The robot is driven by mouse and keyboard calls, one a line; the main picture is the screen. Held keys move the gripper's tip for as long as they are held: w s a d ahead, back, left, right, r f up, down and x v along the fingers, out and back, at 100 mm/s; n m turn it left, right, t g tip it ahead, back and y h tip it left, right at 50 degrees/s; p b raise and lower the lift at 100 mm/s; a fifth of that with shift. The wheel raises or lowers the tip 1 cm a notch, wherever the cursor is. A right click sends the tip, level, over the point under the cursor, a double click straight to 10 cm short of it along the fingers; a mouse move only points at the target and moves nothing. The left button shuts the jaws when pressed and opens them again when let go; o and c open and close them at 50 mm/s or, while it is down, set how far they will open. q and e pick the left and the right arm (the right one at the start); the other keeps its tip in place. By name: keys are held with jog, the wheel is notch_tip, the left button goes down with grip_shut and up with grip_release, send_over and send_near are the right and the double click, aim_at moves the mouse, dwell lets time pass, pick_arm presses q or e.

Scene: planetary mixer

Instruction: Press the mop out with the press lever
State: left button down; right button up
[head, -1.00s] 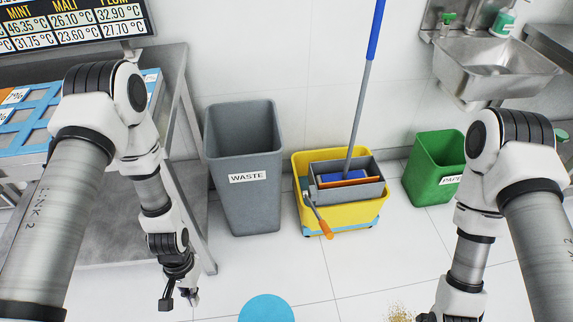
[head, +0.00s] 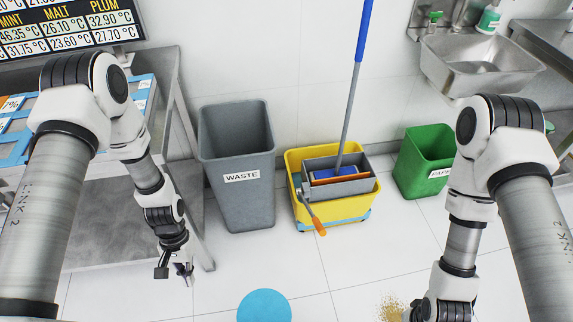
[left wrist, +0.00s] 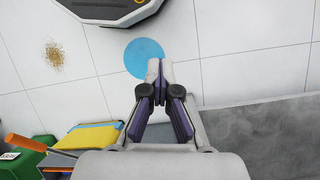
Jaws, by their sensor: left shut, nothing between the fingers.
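The yellow mop bucket (head: 329,217) stands on the floor at the middle of the head view, with a grey wringer (head: 363,187) on top. The mop (head: 351,110) stands in the wringer, its blue and grey handle leaning up to the right. The press lever (head: 312,212) hangs down at the bucket's front left, with an orange grip at its end. My left gripper (head: 184,272) is shut and empty, left of the bucket and apart from it. In the left wrist view its fingertips (left wrist: 155,72) meet; the orange lever grip (left wrist: 22,143) shows at lower left. My right gripper is out of view.
A grey waste bin (head: 238,200) stands between my left arm and the bucket. A green bin (head: 420,178) is right of the bucket. A steel table (head: 110,240) is at left. A blue floor disc (head: 264,305) and spilled grains (head: 391,306) lie in front.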

pick_arm(q)
jog(key=w+a+r+g+h+p, duration=0.1)
jog(key=w+a+r+g, duration=0.1)
jog(key=w+r, duration=0.7)
jog(key=shift+w+a+r+g+p, duration=0.25)
jog(key=shift+a+r+g+p, duration=0.2)
jog(key=shift+r, duration=0.5)
jog(key=c, duration=1)
grip_release()
jog(key=shift+o, duration=0.2)
jog(key=shift+s+a+p, duration=0.25)
jog(key=shift+s+a, duration=0.05)
jog(key=shift+a, duration=0.65)
jog(key=shift+s+a+p, duration=0.25)
jog(key=shift+a, duration=0.7)
jog(key=shift+s+a+p, duration=0.25)
jog(key=shift+s+a, duration=0.05)
jog(key=shift+a, duration=0.65)
